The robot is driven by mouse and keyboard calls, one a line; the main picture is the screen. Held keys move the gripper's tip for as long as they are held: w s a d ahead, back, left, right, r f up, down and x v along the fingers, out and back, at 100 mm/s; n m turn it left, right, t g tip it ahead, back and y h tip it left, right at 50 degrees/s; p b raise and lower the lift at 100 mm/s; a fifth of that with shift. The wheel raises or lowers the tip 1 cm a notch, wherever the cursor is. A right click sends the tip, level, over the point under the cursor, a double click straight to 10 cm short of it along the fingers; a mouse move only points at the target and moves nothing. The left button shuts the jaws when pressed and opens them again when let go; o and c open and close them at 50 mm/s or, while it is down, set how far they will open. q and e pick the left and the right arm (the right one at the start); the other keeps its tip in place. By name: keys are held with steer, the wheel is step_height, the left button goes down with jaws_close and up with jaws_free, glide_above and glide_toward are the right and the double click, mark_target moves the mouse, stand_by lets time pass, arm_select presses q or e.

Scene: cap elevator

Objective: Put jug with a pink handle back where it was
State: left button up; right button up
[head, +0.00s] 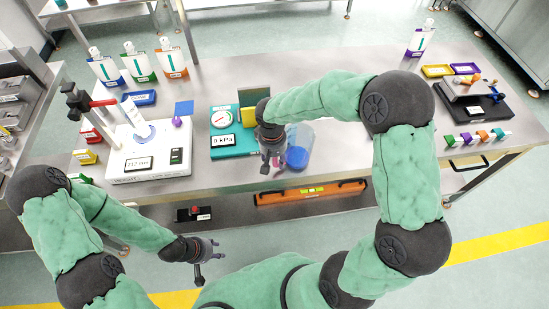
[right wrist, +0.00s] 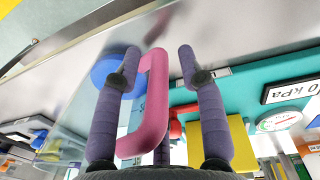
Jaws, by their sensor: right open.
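My right gripper (head: 271,160) is open at the jug's left side. In the right wrist view its two fingers (right wrist: 158,65) are spread on either side of the handle, with a gap on the right finger's side. The arm hides part of the jug in the head view. My left gripper (head: 207,256) hangs in front of the table, away from the jug; its jaw opening is unclear.
The teal device (head: 228,154) with a gauge and a yellow block stands left of the jug. A white device (head: 150,160) with a stand is further left. An orange level (head: 310,193) lies below the table's front edge. Table to the jug's right is clear.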

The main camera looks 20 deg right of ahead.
steer(key=shift+r, duration=0.1)
steer(key=shift+r, duration=0.3)
steer(key=r+p, duration=0.1)
steer(key=r, duration=0.3)
steer(key=r+p, duration=0.1)
steer(key=r, duration=0.2)
steer(key=r+p, duration=0.1)
steer(key=r, duration=0.3)
steer(key=shift+a+r, duration=0.3)
